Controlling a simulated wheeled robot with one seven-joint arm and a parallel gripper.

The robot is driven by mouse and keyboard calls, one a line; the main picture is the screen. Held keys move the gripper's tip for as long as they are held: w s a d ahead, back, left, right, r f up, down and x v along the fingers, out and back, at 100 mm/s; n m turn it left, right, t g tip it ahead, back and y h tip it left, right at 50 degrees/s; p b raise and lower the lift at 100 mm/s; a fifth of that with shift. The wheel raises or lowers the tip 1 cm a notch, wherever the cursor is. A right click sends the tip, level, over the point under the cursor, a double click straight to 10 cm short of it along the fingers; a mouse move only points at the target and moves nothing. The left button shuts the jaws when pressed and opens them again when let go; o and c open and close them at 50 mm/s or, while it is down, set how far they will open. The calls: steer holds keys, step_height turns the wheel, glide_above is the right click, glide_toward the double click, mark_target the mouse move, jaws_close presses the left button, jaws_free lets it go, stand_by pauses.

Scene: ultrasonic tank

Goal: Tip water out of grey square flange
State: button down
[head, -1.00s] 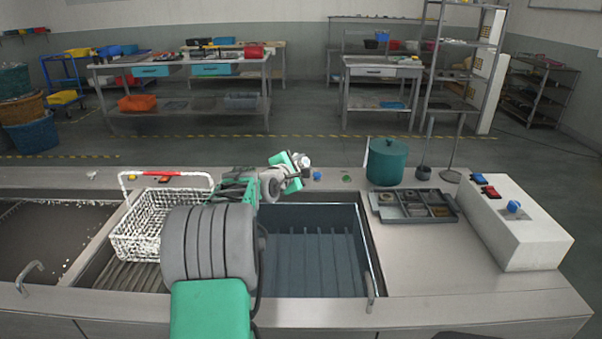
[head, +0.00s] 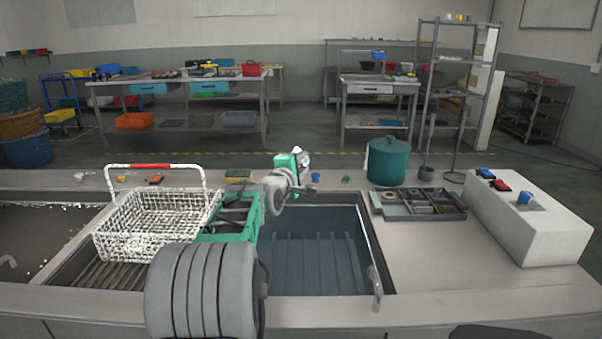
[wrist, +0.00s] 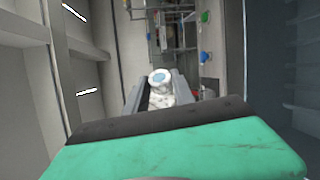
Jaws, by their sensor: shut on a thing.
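My gripper (wrist: 160,92) is shut on a pale part (wrist: 159,77) with a rounded top and a bluish disc in its face. The part sits between the two grey fingers in the wrist view. Its square outline and grey colour cannot be made out, and I cannot tell whether the blue is water. In the head view my gripper (head: 301,158) is small, above the back edge of the blue-grey tank (head: 315,262), with a small pale piece showing at its top. My arm hides the tank's left side.
A white wire basket (head: 150,228) with a red handle grip stands left of the tank. A teal lidded pot (head: 387,162), a divided tray (head: 425,205) and a white control box (head: 525,225) stand to the right. The right front counter is clear.

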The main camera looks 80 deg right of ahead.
steer(key=f+m+h+b, duration=0.1)
steer(key=m+b, duration=0.1)
steer(key=b, duration=0.2)
steer(key=m+b, duration=0.2)
steer(key=b, duration=0.3)
steer(key=shift+f+g+h, duration=0.3)
steer(key=shift+f+h, duration=0.05)
steer(key=shift+h, duration=0.05)
steer(key=shift+r, duration=0.1)
stand_by(0.5)
